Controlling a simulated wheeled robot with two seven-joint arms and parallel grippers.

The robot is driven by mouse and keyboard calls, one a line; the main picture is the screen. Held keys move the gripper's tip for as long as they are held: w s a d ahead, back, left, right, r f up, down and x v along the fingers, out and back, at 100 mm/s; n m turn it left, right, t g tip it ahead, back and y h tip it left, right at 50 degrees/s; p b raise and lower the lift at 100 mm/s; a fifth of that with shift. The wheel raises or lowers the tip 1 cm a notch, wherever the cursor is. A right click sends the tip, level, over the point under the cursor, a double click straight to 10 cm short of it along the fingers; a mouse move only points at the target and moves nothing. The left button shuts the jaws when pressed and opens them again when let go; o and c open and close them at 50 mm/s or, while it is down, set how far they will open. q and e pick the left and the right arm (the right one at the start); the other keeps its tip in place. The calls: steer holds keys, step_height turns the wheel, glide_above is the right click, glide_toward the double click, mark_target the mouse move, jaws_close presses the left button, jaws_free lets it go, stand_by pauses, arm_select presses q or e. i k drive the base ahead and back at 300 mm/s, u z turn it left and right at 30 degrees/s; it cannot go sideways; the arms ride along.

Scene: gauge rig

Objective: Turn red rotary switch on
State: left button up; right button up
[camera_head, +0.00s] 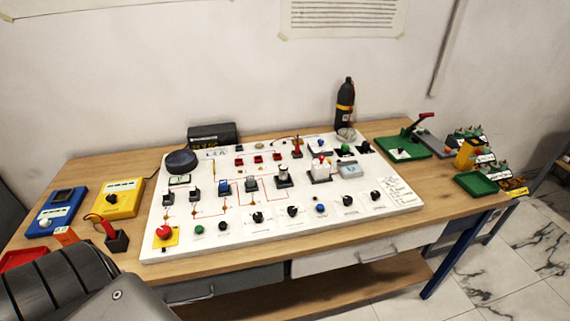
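Several red controls show in the head view, and I cannot tell for certain which one is the red rotary switch. A round red knob (164,231) sits on a yellow plate at the front left corner of the white panel (275,228). A red-handled part (297,145) stands upright near the back middle of the panel. Another red-handled part on a black base (117,241) stands on the table left of the panel. Neither gripper is in view. A dark ribbed part at the lower left looks like my own arm and hides the table's front left corner.
The wooden table (95,170) carries a blue box (62,222), a yellow box (127,204), a black bottle (345,103) and a green base with a red lever (403,151). Green trays (476,184) stand at the right edge. Black knobs line the panel's front.

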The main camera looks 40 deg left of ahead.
mark_target(163, 230)
steer(key=u, duration=1.15)
